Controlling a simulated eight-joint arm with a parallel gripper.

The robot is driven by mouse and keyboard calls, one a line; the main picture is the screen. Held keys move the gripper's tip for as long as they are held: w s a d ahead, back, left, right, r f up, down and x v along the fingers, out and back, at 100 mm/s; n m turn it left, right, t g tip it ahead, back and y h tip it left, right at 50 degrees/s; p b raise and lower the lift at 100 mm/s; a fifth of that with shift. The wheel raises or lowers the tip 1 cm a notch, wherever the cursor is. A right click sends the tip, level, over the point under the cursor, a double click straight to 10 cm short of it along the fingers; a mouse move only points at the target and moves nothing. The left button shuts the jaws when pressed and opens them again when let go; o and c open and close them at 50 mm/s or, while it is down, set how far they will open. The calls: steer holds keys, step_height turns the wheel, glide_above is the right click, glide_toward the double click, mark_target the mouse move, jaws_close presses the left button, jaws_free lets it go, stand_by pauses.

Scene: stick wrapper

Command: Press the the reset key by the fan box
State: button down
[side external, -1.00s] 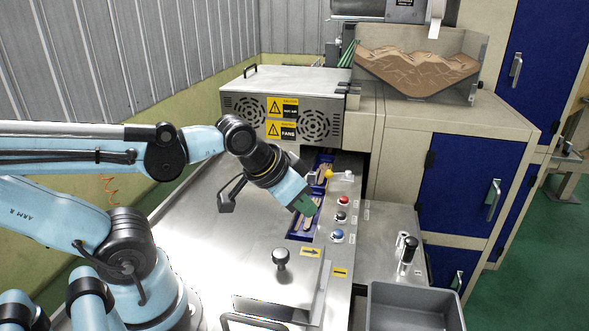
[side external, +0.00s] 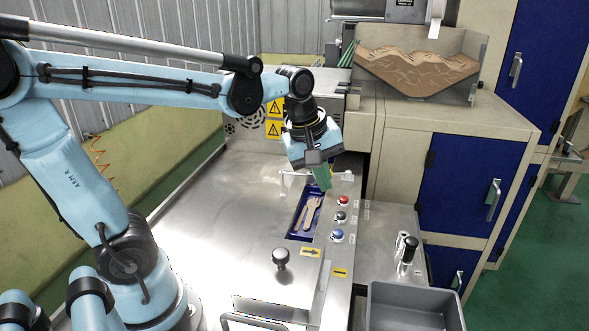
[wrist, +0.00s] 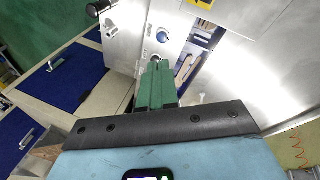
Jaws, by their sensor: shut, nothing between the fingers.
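The fan box (side external: 247,108) is the grey vented housing with yellow warning labels at the back. My arm covers much of its front. A column of buttons runs along the panel edge in front of it: a pale one (side external: 345,174) nearest the box, then red (side external: 343,201), black (side external: 340,216) and blue (side external: 337,236). I cannot read which is marked reset. My gripper (side external: 324,187) is shut and empty, its green fingers pointing down just left of the pale button. I cannot tell if they touch anything. In the wrist view the fingers (wrist: 156,65) hide part of the column; a blue button (wrist: 162,36) shows beyond them.
A blue-lined slot (side external: 295,222) with wooden sticks lies left of the buttons. A grey bin (side external: 415,305) and a black-handled lever (side external: 407,250) are at the right. The steel table at left is clear.

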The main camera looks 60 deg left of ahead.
mark_target(337, 232)
steer(key=w+a+f+n+g, duration=0.1)
steer(key=w+n, duration=0.4)
steer(key=n, duration=0.7)
steer(key=shift+w+a+n+g+h, duration=0.3)
steer(key=shift+a+n+g, duration=0.1)
steer(key=shift+a+g, duration=0.55)
steer(key=shift+d+f, duration=0.1)
steer(key=f, duration=0.9)
steer(key=w+f, duration=0.1)
steer(key=f, duration=0.4)
steer(key=shift+d, duration=0.35)
steer(key=shift+f, duration=0.9)
steer(key=shift+r, duration=0.1)
step_height(337, 232, up, 14)
steer(key=s, duration=0.1)
steer(key=shift+a, duration=0.35)
